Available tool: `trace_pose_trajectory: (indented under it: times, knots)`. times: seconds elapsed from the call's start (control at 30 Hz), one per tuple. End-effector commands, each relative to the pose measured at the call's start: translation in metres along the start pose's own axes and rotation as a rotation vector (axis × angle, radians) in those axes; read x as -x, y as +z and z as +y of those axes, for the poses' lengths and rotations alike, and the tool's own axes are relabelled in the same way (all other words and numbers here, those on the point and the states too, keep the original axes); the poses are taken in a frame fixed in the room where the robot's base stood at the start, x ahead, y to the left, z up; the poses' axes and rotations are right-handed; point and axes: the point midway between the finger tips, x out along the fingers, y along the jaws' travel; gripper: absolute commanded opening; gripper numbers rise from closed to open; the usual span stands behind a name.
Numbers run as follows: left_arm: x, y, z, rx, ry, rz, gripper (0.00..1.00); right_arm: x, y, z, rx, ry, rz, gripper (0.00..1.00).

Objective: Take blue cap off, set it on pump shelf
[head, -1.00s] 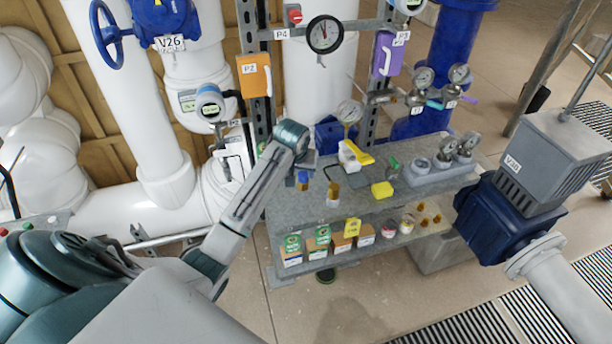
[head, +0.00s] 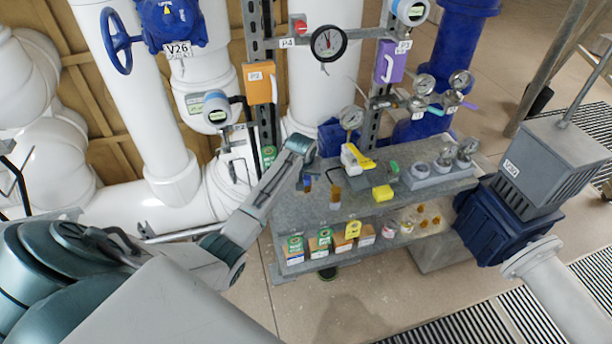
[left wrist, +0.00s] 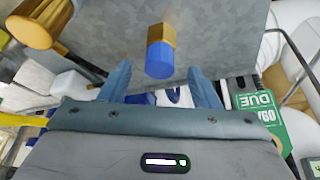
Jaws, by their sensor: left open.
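In the left wrist view, a blue cap (left wrist: 160,71) sits on the end of a brass hex fitting (left wrist: 161,37). In the head view the cap (head: 307,182) is a small blue patch just below my left gripper (head: 305,173). My left gripper also shows in the left wrist view (left wrist: 160,85). It is open, with one finger on each side of the cap's lower end. No contact can be made out. The grey shelf unit (head: 290,207) stands below and right of the gripper. My right gripper is not in view.
On the shelf's top are a yellow block (head: 382,193), a brass piece (head: 335,194) and a grey gauge holder (head: 435,175). Several small boxes stand on the lower level. A blue pump with a grey motor (head: 555,165) stands at the right.

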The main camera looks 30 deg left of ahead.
Motion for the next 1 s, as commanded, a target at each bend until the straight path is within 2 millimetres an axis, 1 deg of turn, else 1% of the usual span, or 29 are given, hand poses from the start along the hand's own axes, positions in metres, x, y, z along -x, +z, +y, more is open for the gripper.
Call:
trace_pose_trajectory:
  times: [0.13, 0.4, 0.47, 0.6, 0.63, 1.0]
  knots:
    - [-0.011, 0.001, 0.001, 0.0, 0.0, -0.002, 0.56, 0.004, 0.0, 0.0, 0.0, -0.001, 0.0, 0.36]
    - [-0.014, 0.001, 0.0, 0.0, 0.001, 0.0, 0.56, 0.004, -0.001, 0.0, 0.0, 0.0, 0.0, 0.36]
    - [-0.014, 0.001, 0.0, 0.0, 0.001, 0.0, 0.45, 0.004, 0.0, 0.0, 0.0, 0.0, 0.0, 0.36]
    - [-0.014, 0.001, 0.0, 0.0, 0.001, 0.0, 0.17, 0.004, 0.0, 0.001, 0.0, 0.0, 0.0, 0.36]
    - [-0.014, 0.001, 0.0, 0.0, 0.001, 0.0, 0.14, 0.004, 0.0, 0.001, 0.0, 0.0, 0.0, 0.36]
    - [-0.013, 0.001, 0.0, 0.0, 0.001, 0.0, 0.14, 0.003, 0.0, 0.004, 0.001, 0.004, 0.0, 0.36]
